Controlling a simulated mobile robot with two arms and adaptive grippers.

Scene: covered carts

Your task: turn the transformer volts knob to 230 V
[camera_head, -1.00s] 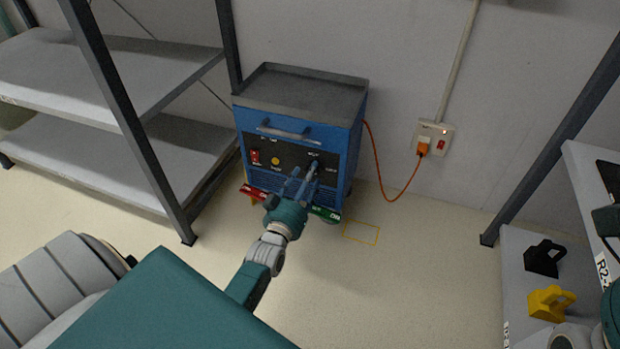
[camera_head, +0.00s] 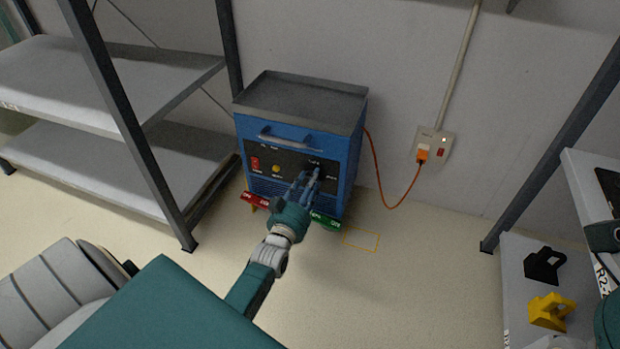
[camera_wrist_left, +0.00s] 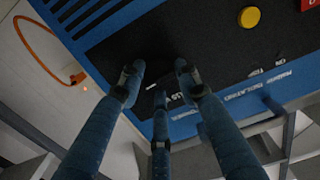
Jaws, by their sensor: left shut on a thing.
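The transformer (camera_head: 352,150) is a blue cabinet with a grey tray top and a black front panel, standing against the wall. My left gripper (camera_head: 312,176) reaches up to the right part of that panel. In the left wrist view its three fingers (camera_wrist_left: 160,85) close around the dark volts knob (camera_wrist_left: 158,71), which barely stands out from the black panel. White lettering beside the knob is partly covered by the fingers, so I cannot read the setting. My right gripper does not show.
A red switch (camera_head: 255,163) and a yellow button (camera_head: 276,169) are left on the panel. An orange cable runs to the wall socket (camera_head: 434,145).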

